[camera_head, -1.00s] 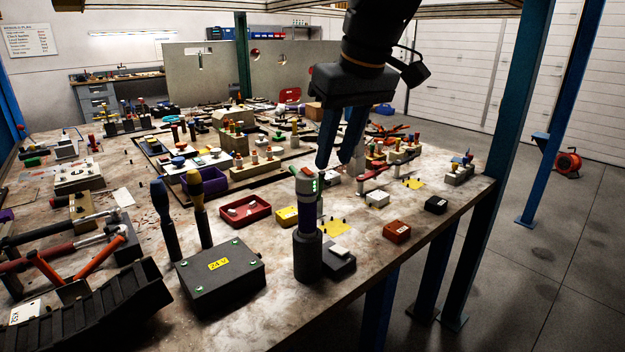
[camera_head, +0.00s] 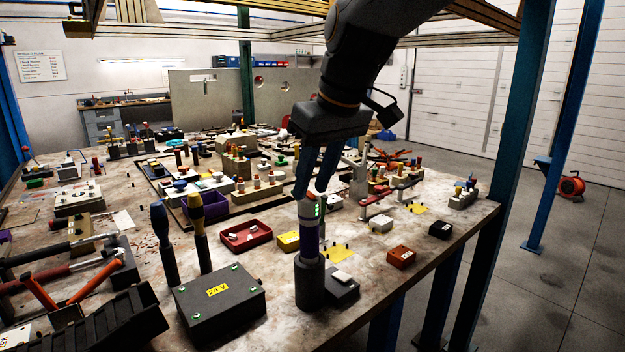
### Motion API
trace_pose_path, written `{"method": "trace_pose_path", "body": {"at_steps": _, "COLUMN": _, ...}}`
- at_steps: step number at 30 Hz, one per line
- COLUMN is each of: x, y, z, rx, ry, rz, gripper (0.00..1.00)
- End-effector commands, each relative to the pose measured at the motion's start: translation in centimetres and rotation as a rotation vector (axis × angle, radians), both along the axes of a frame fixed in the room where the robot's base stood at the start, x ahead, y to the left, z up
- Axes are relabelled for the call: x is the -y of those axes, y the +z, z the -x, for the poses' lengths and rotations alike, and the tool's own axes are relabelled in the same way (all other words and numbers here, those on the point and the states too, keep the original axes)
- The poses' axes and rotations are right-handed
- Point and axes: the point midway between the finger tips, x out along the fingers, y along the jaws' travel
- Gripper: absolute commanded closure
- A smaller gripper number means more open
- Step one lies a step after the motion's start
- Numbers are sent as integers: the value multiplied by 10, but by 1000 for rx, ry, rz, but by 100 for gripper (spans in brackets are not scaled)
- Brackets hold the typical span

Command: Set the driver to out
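The driver (camera_head: 307,236) stands upright in a dark round holder (camera_head: 309,283) near the table's front edge. It has a purple body and a grey upper part, with small green lights on the right side of its head. My gripper (camera_head: 312,192) points down at the driver's head. Its two dark fingers are apart, with a gap between them. The fingertips overlap the top of the driver in this view and partly hide it. I cannot tell whether they touch it. The driver's setting cannot be read.
A black 24 V box (camera_head: 220,305) stands left of the driver. A red tray (camera_head: 246,236), a yellow block (camera_head: 288,241) and an orange-red box (camera_head: 401,256) are nearby. Two upright tools (camera_head: 198,232) stand behind the 24 V box.

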Motion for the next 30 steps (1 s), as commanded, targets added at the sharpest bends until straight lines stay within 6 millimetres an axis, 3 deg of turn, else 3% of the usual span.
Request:
{"method": "trace_pose_path", "body": {"at_steps": 5, "x": 0, "y": 0, "z": 0, "rx": 0, "ry": 0, "rz": 0, "gripper": 70}}
{"method": "trace_pose_path", "body": {"at_steps": 10, "x": 0, "y": 0, "z": 0, "rx": -1, "ry": 0, "rz": 1, "gripper": 99}}
{"method": "trace_pose_path", "body": {"at_steps": 11, "x": 0, "y": 0, "z": 0, "rx": -1, "ry": 0, "rz": 1, "gripper": 100}}
{"method": "trace_pose_path", "body": {"at_steps": 30, "x": -4, "y": 5, "z": -4, "rx": -144, "ry": 1, "rz": 94, "gripper": 100}}
